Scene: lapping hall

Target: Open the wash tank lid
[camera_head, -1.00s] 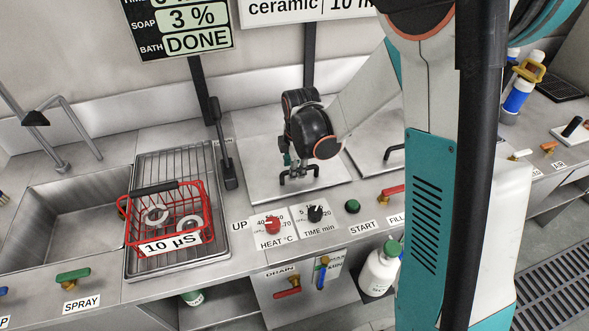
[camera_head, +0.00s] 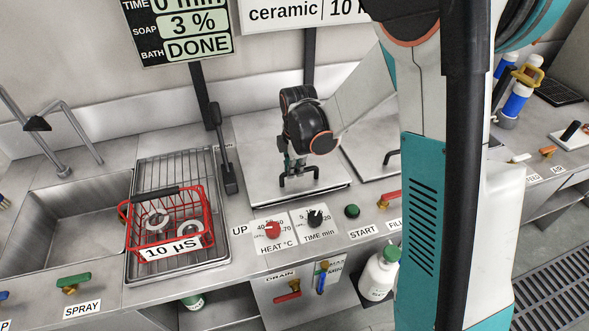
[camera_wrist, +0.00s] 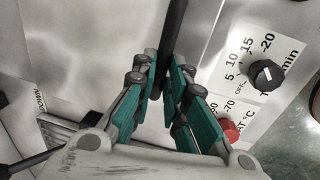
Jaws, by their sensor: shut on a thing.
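The wash tank lid (camera_head: 255,150) is a square metal panel with a dark bar handle (camera_head: 299,180) near its front edge. In the head view its front edge shows a thin dark gap, so it appears slightly raised off the counter. My gripper (camera_head: 298,170) reaches down from above and is shut on the handle. In the wrist view the dark handle (camera_wrist: 174,40) runs between the teal fingers of my gripper (camera_wrist: 170,82). The fingers and arm hide part of the handle and the lid's right side.
In front of the lid are a red heat knob (camera_head: 272,230), a black time knob (camera_head: 315,217) and a green start button (camera_head: 352,211). A black lever (camera_head: 224,150) and a red basket (camera_head: 165,222) on a rack stand left. Another lid (camera_head: 372,165) lies right.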

